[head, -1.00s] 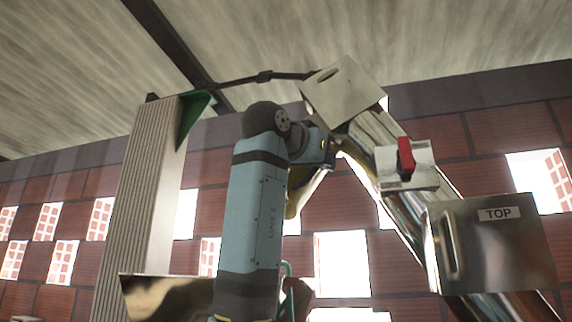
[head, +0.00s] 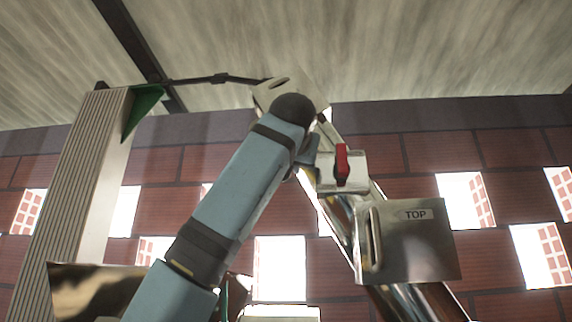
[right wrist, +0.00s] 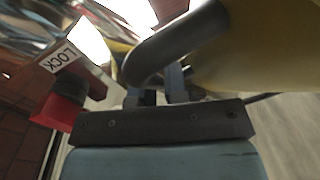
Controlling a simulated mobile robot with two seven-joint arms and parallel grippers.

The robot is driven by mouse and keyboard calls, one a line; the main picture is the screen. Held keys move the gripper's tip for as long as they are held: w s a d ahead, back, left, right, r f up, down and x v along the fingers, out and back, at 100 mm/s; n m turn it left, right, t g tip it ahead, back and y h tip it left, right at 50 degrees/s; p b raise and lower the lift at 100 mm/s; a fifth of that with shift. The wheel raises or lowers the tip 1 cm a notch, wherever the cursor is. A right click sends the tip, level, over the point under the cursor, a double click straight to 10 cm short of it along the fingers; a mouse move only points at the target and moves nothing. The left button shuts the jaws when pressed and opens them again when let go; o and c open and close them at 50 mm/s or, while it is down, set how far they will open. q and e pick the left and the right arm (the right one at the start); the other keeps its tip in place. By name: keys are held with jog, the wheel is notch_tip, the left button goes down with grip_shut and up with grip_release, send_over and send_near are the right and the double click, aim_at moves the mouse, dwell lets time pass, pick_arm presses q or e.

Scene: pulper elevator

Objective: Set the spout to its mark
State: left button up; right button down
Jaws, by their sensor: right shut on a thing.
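A smooth yellow part (right wrist: 260,45), probably the spout, fills the upper right of the right wrist view, with a thick dark curved bar (right wrist: 180,42) beside it. My right gripper (right wrist: 158,92) is shut on this bar; the grip is partly in shadow. In the head view the right arm rises from the bottom, and its wrist covers most of the gripper and the yellow part. A red lock lever (head: 342,165) stands upright on a metal plate just right of the wrist. It also shows in the right wrist view (right wrist: 62,110), near a LOCK label. I see no mark for the spout. My left gripper is out of view.
A shiny slanted metal tube (head: 338,240) carries a plate labelled TOP (head: 420,245) with a slot handle. A pale metal box (head: 272,92) is at its upper end. A ribbed pale column (head: 75,190) with a green chute (head: 143,108) stands left. A brick wall is behind.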

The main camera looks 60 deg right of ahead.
jog(key=shift+r, duration=0.1)
dwell(0.4)
jog(key=c, duration=1.4)
grip_release()
jog(key=shift+c, duration=0.2)
jog(key=shift+s, duration=0.1)
jog(key=b+v, duration=0.3)
jog(key=v, duration=1.1)
jog(key=shift+b, duration=0.3)
jog(key=shift+d, duration=0.15)
